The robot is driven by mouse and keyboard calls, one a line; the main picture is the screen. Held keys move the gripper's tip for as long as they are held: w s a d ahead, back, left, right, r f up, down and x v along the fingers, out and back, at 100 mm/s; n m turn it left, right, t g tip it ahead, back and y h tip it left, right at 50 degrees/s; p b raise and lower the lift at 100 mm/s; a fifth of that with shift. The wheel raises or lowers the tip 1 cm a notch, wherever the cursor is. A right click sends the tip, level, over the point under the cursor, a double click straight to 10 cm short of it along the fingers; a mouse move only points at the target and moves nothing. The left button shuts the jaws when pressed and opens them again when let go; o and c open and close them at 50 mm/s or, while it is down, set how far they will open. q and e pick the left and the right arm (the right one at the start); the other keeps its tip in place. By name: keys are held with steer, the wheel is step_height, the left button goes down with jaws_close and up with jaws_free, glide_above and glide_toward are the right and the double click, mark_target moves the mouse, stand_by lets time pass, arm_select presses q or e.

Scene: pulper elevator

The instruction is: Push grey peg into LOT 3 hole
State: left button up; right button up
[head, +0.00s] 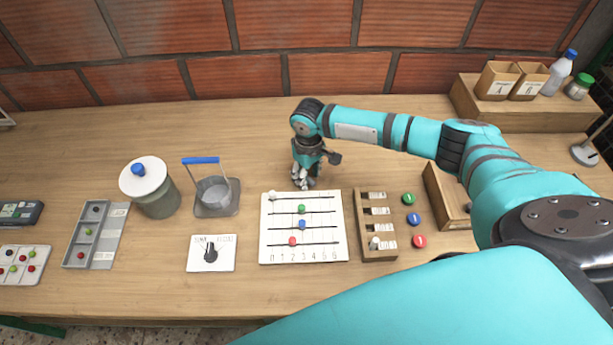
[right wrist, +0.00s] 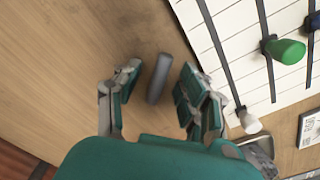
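A grey peg (right wrist: 158,78) shows in the right wrist view above the bare wood, between the two fingers of my right gripper (right wrist: 160,88). The fingers are open, with a gap on each side of the peg. I cannot tell whether the peg stands or lies. In the head view my right gripper (head: 304,182) points down behind the white slider board, and the peg is not clearly visible there. The wooden rack (head: 364,252) with several white labels stands right of the board; a light peg (head: 374,243) is at its lowest row. Its lot numbers are too small to read. My left gripper is out of view.
The white slider board (head: 270,250) has coloured knobs; its white knob (right wrist: 248,120) is near my right gripper. Red, blue and green discs (head: 414,219) lie right of the rack. A wire-handled container (head: 213,195) and jar (head: 155,195) stand left. The table behind is clear.

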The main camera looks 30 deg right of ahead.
jaws_close()
steer(key=shift+r, duration=0.1)
step_height(320, 180, up, 10)
steer(key=b, duration=0.1)
steer(key=s+a+r+m, duration=0.2)
steer(key=s+a+r, duration=0.1)
steer(key=s+r, duration=0.3)
steer(key=s+a+r+m, duration=0.1)
steer(key=s+a+r, duration=0.3)
steer(key=s, duration=0.4)
steer(key=m+b, duration=0.4)
steer(key=m, duration=0.1)
glide_above(285, 183)
step_height(285, 183, down, 16)
steer(key=shift+r, duration=0.25)
steer(key=shift+f, duration=2.25)
